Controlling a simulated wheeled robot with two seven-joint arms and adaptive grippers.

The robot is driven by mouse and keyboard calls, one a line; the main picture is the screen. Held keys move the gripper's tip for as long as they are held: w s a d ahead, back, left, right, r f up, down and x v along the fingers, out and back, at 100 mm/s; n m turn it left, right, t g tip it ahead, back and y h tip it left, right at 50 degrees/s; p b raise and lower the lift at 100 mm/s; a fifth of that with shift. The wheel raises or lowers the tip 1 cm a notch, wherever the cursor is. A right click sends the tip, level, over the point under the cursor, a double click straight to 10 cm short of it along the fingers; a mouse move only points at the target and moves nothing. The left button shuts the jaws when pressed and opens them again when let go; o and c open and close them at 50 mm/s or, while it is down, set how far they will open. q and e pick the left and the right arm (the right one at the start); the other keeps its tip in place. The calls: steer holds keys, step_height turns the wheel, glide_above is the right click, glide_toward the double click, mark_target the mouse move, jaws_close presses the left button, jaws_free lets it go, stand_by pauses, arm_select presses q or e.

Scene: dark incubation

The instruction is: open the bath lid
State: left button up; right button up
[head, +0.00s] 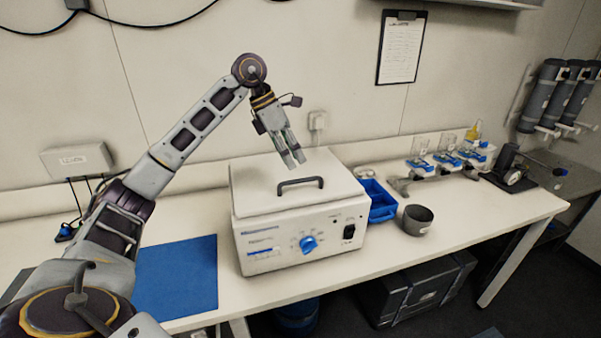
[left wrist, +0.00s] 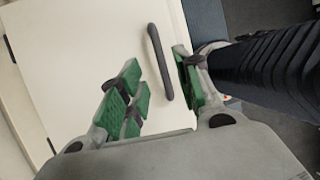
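The bath is a white box-shaped unit (head: 275,250) with a blue knob on its front, standing on the bench. Its flat white lid (head: 255,180) is shut and has a dark bar handle (head: 300,183) near the front edge. My left gripper (head: 293,158) points down above the lid, just behind and above the handle, and looks apart from it. In the left wrist view, the green-padded fingers of my left gripper (left wrist: 158,92) are spread and empty. The handle (left wrist: 160,62) shows between them, nearer the right finger. My right gripper is not in view.
A blue mat (head: 178,275) lies left of the bath. A blue tray (head: 380,205) and a dark grey cup (head: 417,219) stand close to its right. Small glassware (head: 420,148) on stands is farther right. The wall is close behind the bath.

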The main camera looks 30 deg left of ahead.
arm_select(q)
steer(key=shift+x, duration=2.9)
steer(key=shift+c, duration=0.4)
jaws_close()
steer(key=shift+r, duration=0.1)
